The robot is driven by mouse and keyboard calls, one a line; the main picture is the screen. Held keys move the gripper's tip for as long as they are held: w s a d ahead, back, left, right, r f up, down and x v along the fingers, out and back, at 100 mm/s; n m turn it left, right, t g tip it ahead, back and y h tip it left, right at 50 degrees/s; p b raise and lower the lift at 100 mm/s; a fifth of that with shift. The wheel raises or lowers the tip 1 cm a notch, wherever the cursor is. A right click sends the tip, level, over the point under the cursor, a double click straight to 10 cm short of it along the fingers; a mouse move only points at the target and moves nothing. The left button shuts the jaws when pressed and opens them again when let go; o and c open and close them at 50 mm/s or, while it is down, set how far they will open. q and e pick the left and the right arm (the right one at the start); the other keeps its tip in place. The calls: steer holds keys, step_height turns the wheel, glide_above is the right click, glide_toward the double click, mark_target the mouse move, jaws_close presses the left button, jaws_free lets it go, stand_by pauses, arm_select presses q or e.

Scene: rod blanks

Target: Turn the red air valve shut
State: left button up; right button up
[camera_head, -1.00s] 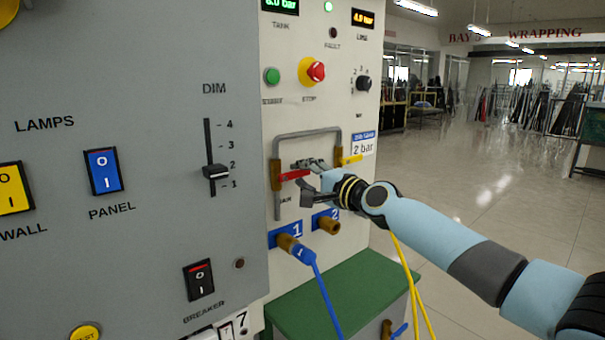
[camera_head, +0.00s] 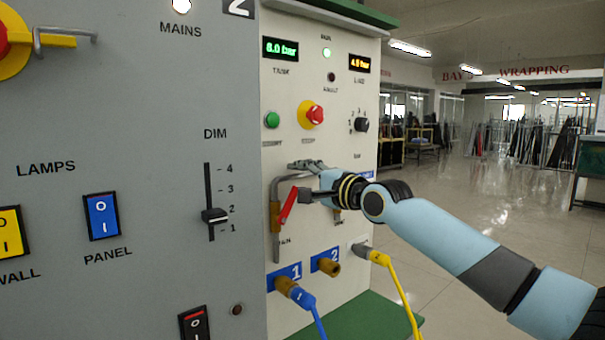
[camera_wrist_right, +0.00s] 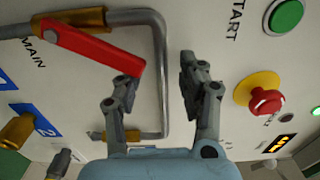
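The red air valve handle (camera_head: 289,205) is on a brass valve body (camera_head: 275,216) at the left leg of a bent grey pipe. It slants up and to the right from the valve. In the wrist view the handle (camera_wrist_right: 95,50) lies at a slant to the pipe, its free end beside one finger. My right gripper (camera_head: 302,180) is at the handle's upper end. In the wrist view the gripper (camera_wrist_right: 155,80) has its fingers apart, with nothing clamped between them. One finger is close to or touching the handle's end; I cannot tell which. My left gripper is out of view.
A red stop button (camera_head: 315,115) and green start button (camera_head: 272,120) sit above the valve. Below are blue-marked port 1 with a blue hose (camera_head: 305,300) and brass port 2 (camera_head: 328,266). A yellow hose (camera_head: 400,285) hangs at the right. Open floor lies right.

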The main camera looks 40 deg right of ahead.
steer(key=shift+r, duration=0.9)
